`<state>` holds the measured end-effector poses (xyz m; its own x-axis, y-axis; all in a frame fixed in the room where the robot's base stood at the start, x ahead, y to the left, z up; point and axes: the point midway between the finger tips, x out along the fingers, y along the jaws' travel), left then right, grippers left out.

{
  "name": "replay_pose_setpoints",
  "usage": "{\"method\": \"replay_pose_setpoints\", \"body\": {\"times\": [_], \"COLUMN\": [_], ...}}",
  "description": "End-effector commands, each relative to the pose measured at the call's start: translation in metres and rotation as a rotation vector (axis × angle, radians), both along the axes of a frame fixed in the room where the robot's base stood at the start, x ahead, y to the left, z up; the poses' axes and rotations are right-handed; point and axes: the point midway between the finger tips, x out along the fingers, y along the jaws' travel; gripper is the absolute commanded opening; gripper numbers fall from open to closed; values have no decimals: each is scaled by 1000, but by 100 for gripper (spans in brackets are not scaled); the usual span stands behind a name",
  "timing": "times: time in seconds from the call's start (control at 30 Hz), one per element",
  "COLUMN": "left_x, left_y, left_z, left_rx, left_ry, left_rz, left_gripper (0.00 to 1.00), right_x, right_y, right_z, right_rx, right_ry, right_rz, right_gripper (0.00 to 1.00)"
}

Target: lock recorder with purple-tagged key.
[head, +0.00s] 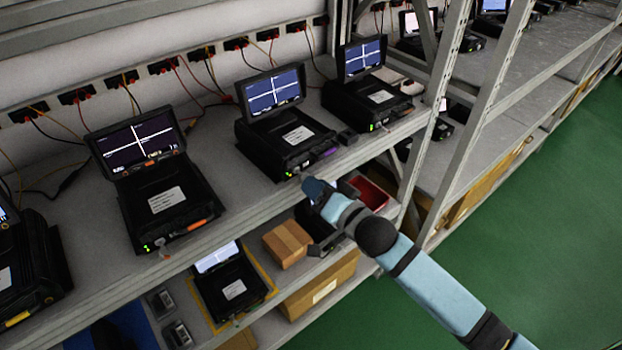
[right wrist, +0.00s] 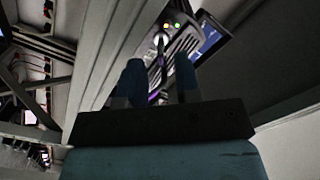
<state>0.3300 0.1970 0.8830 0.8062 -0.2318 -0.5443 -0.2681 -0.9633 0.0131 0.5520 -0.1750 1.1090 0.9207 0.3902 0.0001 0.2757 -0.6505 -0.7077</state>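The black recorder (head: 286,135) with a purple strip (head: 328,153) on its front edge stands on the upper shelf, its lid screen raised and lit. A small key (head: 297,173) shows at its front left corner in the head view. My right gripper (head: 314,188) is just in front of that corner. In the right wrist view its two blue fingers (right wrist: 158,82) are apart, with the key (right wrist: 161,45) and some purple between and beyond them. I cannot tell whether either finger touches the key. My left gripper is not in view.
Similar recorders stand on both sides: one with an orange strip (head: 165,195), one with green lights (head: 367,97). The shelf below holds a recorder (head: 230,288), a cardboard box (head: 287,243) and a red bin (head: 371,192). A metal upright (head: 425,140) stands right of my gripper. Green floor (head: 540,220) is clear.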

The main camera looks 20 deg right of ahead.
Motion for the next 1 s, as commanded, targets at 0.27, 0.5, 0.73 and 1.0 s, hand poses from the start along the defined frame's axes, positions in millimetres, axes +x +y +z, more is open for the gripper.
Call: {"method": "replay_pose_setpoints", "body": {"times": [0.27, 0.5, 0.73, 1.0], "left_x": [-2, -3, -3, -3], "left_y": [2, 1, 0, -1], "left_z": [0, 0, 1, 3], "left_rx": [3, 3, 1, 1], "left_ry": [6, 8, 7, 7], "left_rz": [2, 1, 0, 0], "left_gripper": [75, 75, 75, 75], "right_x": [17, 17, 17, 17], "right_y": [8, 8, 8, 8], "right_z": [0, 0, 0, 0], "right_rx": [0, 0, -1, -22], "right_ry": [1, 1, 0, -9], "right_rz": [1, 1, 1, 0], "right_gripper": [31, 29, 0, 0]}}
